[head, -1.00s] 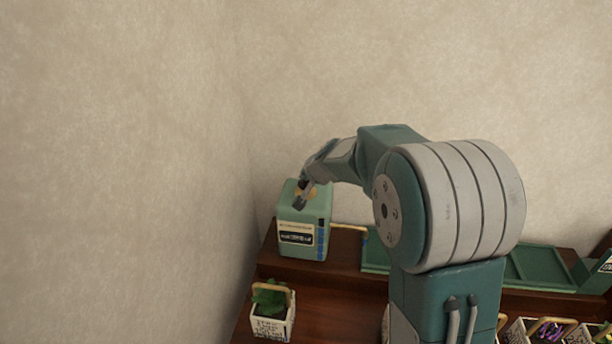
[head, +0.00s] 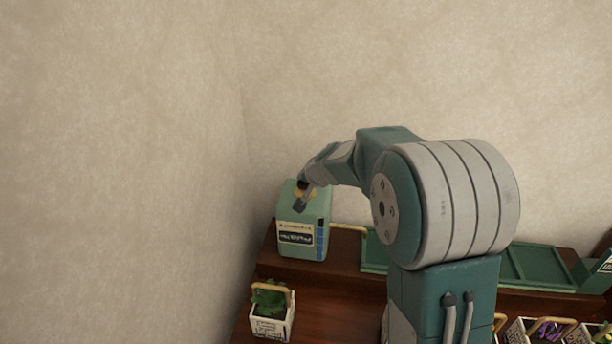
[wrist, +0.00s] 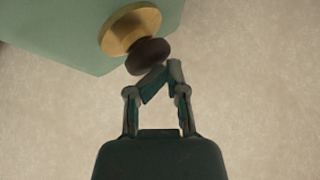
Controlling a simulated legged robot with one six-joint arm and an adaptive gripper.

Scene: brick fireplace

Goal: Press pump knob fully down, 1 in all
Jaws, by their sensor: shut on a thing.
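The green pump box (head: 313,213) stands at the left end of the dark wooden shelf, with a white and dark label on its front. The pump knob (wrist: 148,56) is dark brown and round, in front of a gold collar (wrist: 130,30) on the box, in the wrist view. My gripper (wrist: 160,76) is shut, its fingertips close together at the knob's edge. In the head view my gripper (head: 300,198) is at the top of the box and hides most of the knob. How far the knob is down cannot be told.
A small white basket with a green plant (head: 271,315) stands at the front left of the shelf. A green tray (head: 535,265) lies on the right, behind my arm. More baskets (head: 545,330) stand at the lower right. Plain wall rises behind.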

